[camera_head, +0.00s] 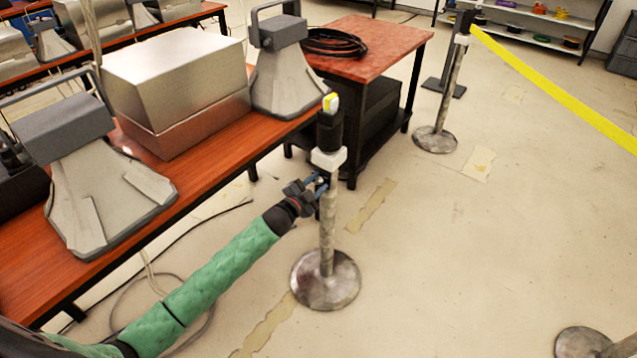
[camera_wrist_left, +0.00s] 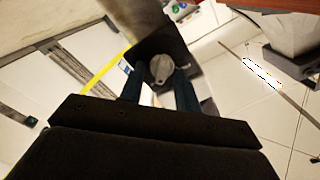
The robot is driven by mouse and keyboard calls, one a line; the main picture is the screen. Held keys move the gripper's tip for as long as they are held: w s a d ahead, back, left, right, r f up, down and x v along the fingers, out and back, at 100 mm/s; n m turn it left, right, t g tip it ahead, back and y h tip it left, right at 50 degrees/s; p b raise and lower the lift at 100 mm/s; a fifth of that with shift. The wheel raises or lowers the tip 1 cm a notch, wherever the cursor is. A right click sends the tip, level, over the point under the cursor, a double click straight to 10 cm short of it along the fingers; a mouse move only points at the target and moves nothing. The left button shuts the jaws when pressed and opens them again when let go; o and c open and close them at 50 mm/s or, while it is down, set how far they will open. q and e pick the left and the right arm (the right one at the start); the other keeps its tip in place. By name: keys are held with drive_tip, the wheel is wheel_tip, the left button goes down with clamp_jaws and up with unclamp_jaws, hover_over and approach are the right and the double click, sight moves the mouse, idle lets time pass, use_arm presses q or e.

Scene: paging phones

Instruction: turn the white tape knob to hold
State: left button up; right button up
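A stanchion post (camera_head: 327,235) stands in the middle of the head view. It has a white collar (camera_head: 328,159), a black head (camera_head: 329,130) and a yellow-and-white tape end on top. My left gripper (camera_head: 318,187) is at the post, just below the white collar. In the left wrist view a pale grey-white knob (camera_wrist_left: 160,68) with a small pointed end sits on a dark face between the two dark blue fingers. The fingers look open around the knob; whether they touch it is unclear. In the head view the knob is hidden. My right gripper is in neither view.
A red-brown table (camera_head: 232,150) with large grey horns and a metal box stands at left. A smaller table (camera_head: 385,40) with coiled cable is behind the post. Another stanchion (camera_head: 436,139) with yellow tape (camera_head: 560,85) is at back right. Floor at right is mostly clear.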

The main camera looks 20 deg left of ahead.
use_arm(q)
drive_tip(key=v, duration=0.6)
drive_tip(key=shift+s+b, duration=0.35)
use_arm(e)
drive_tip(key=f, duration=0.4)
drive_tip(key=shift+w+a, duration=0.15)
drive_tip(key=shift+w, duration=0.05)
use_arm(q)
drive_tip(key=shift+a, duration=0.1)
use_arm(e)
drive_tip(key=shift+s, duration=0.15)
